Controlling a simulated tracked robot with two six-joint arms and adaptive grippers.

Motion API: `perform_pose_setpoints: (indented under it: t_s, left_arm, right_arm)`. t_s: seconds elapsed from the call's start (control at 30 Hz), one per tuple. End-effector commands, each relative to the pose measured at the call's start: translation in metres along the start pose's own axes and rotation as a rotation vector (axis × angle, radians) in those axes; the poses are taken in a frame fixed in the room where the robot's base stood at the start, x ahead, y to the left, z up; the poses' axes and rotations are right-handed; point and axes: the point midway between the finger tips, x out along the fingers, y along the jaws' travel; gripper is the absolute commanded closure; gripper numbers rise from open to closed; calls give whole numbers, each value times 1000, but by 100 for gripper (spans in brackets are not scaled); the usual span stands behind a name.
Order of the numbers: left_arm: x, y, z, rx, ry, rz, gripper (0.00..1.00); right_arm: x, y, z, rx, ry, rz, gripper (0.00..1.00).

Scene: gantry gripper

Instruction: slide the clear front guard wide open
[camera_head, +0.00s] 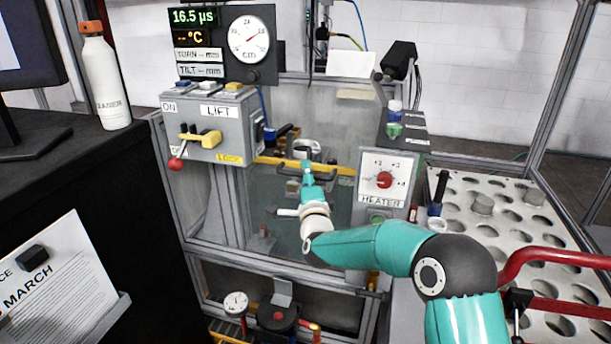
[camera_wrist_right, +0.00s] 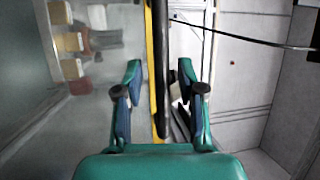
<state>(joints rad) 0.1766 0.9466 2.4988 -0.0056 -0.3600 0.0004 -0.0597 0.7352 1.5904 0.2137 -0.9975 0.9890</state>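The clear front guard (camera_head: 268,205) is a see-through panel on the front of the grey frame. A yellow strip (camera_head: 270,160) runs along its top, and a dark handle bar shows near it. My right gripper (camera_head: 306,168) reaches in front of the guard at the strip, partly hidden by its own wrist. In the right wrist view the right gripper (camera_wrist_right: 164,72) is open, its fingers apart on either side of the yellow strip (camera_wrist_right: 153,50) and the black handle bar (camera_wrist_right: 162,85). Contact cannot be told. My left gripper is out of view.
A grey LIFT box (camera_head: 215,125) with a red-knobbed lever stands upper left of the guard. The HEATER box (camera_head: 385,178) stands close on the right. A perforated rack (camera_head: 500,215) and red rails (camera_head: 565,258) lie farther right. A white bottle (camera_head: 105,80) stands on the left counter.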

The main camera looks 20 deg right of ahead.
Motion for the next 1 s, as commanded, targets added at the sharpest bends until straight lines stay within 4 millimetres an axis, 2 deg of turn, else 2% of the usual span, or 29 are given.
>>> perform_pose_setpoints:
  t_s: [0.17,0.27,0.4,0.43,0.7,0.73,0.8,1.0]
  left_arm:
    - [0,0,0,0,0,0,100]
    - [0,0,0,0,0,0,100]
    - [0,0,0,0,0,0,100]
    - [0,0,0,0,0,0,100]
    - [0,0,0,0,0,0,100]
    - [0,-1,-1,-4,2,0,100]
    - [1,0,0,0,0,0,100]
    - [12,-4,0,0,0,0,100]
  right_arm:
    - [0,0,0,0,0,0,61]
    - [0,0,0,0,1,0,74]
    - [0,0,0,0,1,0,97]
    - [0,0,0,0,1,0,100]
    - [0,1,-1,0,1,2,100]
    - [-2,1,8,1,-4,2,100]
    - [-1,2,4,0,-2,2,100]
    - [-2,14,12,1,-16,4,100]
